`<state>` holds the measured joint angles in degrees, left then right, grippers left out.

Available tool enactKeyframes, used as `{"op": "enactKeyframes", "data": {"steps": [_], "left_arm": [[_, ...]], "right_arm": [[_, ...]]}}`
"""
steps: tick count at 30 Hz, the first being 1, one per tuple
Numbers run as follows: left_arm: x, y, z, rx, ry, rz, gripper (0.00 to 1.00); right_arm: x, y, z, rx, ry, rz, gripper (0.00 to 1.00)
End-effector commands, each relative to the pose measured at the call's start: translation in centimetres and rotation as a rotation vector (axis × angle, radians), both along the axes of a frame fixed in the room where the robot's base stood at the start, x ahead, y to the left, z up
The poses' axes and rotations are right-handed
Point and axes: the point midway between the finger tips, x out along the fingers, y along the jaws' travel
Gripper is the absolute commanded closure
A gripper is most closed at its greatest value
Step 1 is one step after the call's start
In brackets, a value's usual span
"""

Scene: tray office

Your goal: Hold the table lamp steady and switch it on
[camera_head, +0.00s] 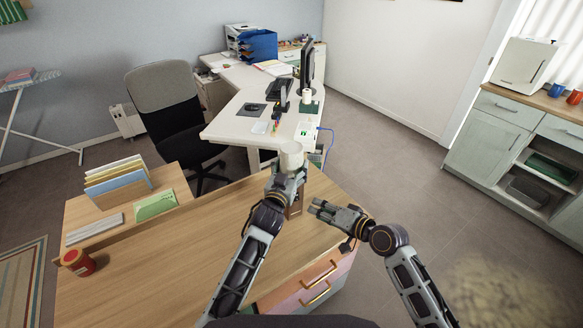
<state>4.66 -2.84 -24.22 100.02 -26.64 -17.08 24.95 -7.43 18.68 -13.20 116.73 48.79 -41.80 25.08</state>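The table lamp shows as a small white shade (291,155) above my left gripper, near the far right end of the wooden desk. A dark brown part, which may be its base, shows just below and right of that gripper. My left gripper (287,172) is right at the lamp and hides its middle. I cannot tell whether its fingers are shut on the lamp or only beside it. My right gripper (315,208) is to the right of the lamp, apart from it, with its fingers parted and nothing between them. The lamp's switch cannot be made out.
The wooden desk (190,255) has a wide clear top. A red mug (78,262) stands at its left, with a keyboard (95,228), a green book (155,205) and a file rack (118,182) farther back. A white desk (235,125) and an office chair (165,88) stand beyond.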

Motion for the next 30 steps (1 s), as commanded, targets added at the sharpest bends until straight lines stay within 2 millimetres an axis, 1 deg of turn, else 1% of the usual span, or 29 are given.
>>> {"op": "enactKeyframes", "data": {"steps": [1,2,5,9,10,14,16,23,24,27,30], "left_arm": [[0.0,0.0,0.0,0.0,0.0,0.0,0.82],[0.0,0.0,0.0,0.001,0.0,0.0,0.82],[0.0,0.0,0.0,0.001,0.0,0.0,0.82],[0.0,0.0,0.0,0.001,0.0,0.0,0.83],[0.0,0.0,0.0,0.001,0.0,0.0,0.83],[0.0,0.0,0.0,0.001,0.0,0.0,0.83],[0.0,0.0,0.0,0.001,0.0,0.0,0.83],[0.0,0.0,0.0,0.001,0.0,0.0,0.83],[0.0,0.0,0.0,0.001,0.0,0.0,0.83],[0.0,0.0,0.0,0.001,0.0,0.0,0.83],[0.0,0.0,0.0,0.001,0.0,0.0,0.83]], "right_arm": [[0.0,0.0,0.0,0.0,0.0,0.0,0.64],[0.0,0.0,0.0,0.0,0.0,0.0,0.67],[-0.1,0.0,-0.1,0.0,0.002,0.0,0.8],[-0.5,0.0,-0.8,-0.001,0.015,0.0,0.98],[-0.7,0.0,-1.0,-0.001,0.02,0.0,1.0],[-1.9,-0.3,-2.7,-0.011,0.051,0.003,1.0],[-2.8,-0.2,-3.9,-0.019,0.072,0.01,1.0],[-7.0,0.6,-8.1,-0.059,0.147,0.052,1.0],[-7.7,0.6,-8.9,-0.082,0.152,0.06,1.0],[-8.9,0.5,-10.3,-0.141,0.151,0.07,1.0],[-9.6,0.2,-11.3,-0.199,0.133,0.075,1.0]]}}
